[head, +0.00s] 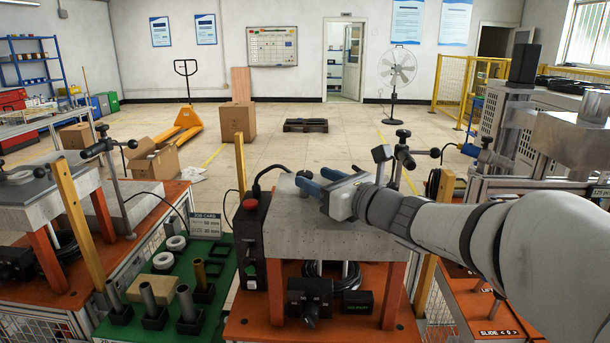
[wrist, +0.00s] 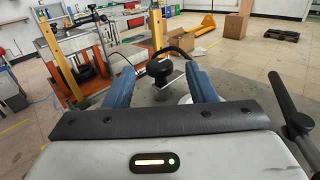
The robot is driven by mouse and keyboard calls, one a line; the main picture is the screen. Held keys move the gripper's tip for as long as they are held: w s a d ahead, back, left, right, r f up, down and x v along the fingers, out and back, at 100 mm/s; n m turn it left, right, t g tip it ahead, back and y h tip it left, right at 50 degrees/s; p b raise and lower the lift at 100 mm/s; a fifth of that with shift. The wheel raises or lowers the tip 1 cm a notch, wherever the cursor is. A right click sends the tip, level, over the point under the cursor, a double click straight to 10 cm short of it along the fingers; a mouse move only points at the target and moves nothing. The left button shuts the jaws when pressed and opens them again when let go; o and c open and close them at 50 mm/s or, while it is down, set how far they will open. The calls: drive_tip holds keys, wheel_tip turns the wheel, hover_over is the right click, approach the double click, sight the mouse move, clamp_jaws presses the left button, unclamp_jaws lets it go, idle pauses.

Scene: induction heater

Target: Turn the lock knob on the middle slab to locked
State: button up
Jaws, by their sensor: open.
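The middle slab (head: 300,238) is a grey block on orange legs in the head view. My gripper (head: 318,182) is above its top face, with two blue fingers spread open. In the wrist view the fingers stand apart on either side of a black round knob (wrist: 159,68) on a short dark stem. The knob is between or just beyond the fingertips; I cannot tell if they touch it. In the head view that knob is hidden by my gripper. Its lock setting is not readable.
A black box with a red button (head: 250,205) stands at the slab's left edge. A black control box with a dial (head: 311,312) is under the slab. A green board (head: 165,300) with rings and tubes lies left. A clamp post (head: 402,150) stands behind right.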

sight(309, 177)
drive_tip(key=shift+x, duration=2.2)
drive_tip(key=shift+s, duration=0.1)
drive_tip(key=shift+c, duration=0.4)
drive_tip(key=c, duration=0.8)
drive_tip(key=shift+a, duration=0.35)
drive_tip(key=shift+c, duration=0.3)
drive_tip(key=shift+d, duration=0.3)
drive_tip(key=shift+b, duration=0.3)
